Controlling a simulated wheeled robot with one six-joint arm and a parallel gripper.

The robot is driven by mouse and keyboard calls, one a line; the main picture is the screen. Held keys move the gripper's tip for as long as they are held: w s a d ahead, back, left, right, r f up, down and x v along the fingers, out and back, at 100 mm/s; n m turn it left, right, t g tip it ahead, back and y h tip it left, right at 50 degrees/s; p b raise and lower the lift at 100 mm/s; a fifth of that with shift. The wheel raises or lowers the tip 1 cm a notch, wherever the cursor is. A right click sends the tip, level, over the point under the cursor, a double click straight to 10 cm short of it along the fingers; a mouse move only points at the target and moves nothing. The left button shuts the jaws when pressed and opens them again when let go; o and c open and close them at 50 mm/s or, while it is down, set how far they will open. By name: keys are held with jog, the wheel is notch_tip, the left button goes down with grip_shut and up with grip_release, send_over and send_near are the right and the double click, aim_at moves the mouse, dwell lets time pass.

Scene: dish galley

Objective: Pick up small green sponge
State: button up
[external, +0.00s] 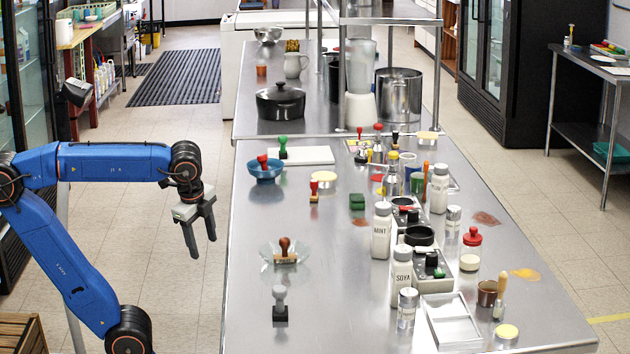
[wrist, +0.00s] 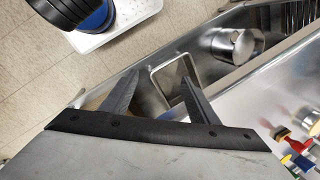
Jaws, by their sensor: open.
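A small green block (external: 357,202), which looks like the sponge, lies flat on the steel table (external: 330,310) in the external view. It sits near the middle of the table, left of the white MINT bottle. I cannot make it out in the wrist view. My gripper (external: 202,246) hangs in the air left of the table's left edge, well apart from the sponge, fingers pointing down. Its fingers are open and empty. In the wrist view, my gripper (wrist: 158,80) is spread with nothing between the tips but steel surfaces beyond.
A blue bowl (external: 266,169), a glass dish (external: 284,254) with a stamp, and a grey-handled stamp (external: 280,304) stand left of the sponge. A MINT bottle (external: 381,231) and a SOYA bottle (external: 401,270) stand to its right.

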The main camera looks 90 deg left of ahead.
jog(key=w+a+r+m+y, duration=0.1)
jog(key=w+a+r+m, duration=0.1)
jog(key=w+a+r, duration=0.3)
jog(key=w+a+r+m+y, duration=0.1)
jog(key=w+a+r, duration=0.1)
jog(key=r, duration=0.5)
notch_tip(320, 180, up, 10)
jog(key=m+g+h, duration=0.1)
jog(key=m+h, duration=0.4)
jog(key=m, duration=0.3)
send_over(357, 197)
notch_tip(357, 197, down, 17)
jog(key=shift+r, duration=0.2)
jog(key=c, duration=1.1)
jog(key=shift+c, duration=0.2)
